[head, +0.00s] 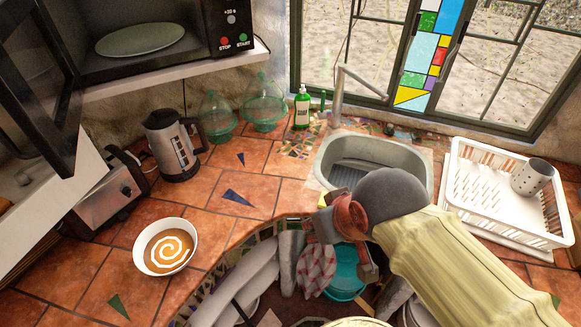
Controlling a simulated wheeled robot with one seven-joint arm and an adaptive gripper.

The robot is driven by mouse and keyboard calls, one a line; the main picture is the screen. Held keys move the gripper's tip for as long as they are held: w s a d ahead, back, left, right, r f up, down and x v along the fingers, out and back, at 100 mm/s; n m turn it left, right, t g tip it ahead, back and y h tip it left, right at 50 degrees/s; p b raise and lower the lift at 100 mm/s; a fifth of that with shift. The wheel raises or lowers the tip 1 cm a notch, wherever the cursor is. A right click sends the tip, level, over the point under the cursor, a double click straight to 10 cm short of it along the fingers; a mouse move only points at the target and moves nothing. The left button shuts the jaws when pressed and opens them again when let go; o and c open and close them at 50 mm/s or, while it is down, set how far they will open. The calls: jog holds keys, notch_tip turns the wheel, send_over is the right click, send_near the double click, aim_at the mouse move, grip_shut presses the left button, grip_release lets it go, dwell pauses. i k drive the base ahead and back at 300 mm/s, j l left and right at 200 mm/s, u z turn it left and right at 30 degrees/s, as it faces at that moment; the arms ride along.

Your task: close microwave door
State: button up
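The microwave (214,62) sits on a white shelf at the top left, partly cut off by the frame. Its dark door (38,80) stands open, swung out to the left, so the cavity is exposed. A round glass plate (140,39) lies inside. My gripper (344,249) is low in the middle, in front of the sink and over the counter's front edge. It is well to the right of the door and below it, touching neither. Its two dark fingers look spread apart, with nothing held between them.
A kettle (173,145), a toaster (112,193), a soup bowl (165,246), glass jars (264,106) and a green soap bottle (302,107) stand on the tiled counter. The sink (408,153) and a white dish rack (478,215) are at the right. The counter's middle tiles are mostly clear.

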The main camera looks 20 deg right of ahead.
aim_at(41, 85)
jog(key=k+j, duration=0.15)
jog(key=j, duration=0.2)
jog(key=k+j, duration=0.15)
jog(key=j, duration=0.25)
jog(key=k+j+u, duration=0.1)
jog(key=j, duration=0.25)
jog(key=k+j, duration=0.15)
jog(key=j, duration=0.25)
jog(key=k+j, duration=0.15)
jog(key=j, duration=0.2)
jog(key=u, duration=0.05)
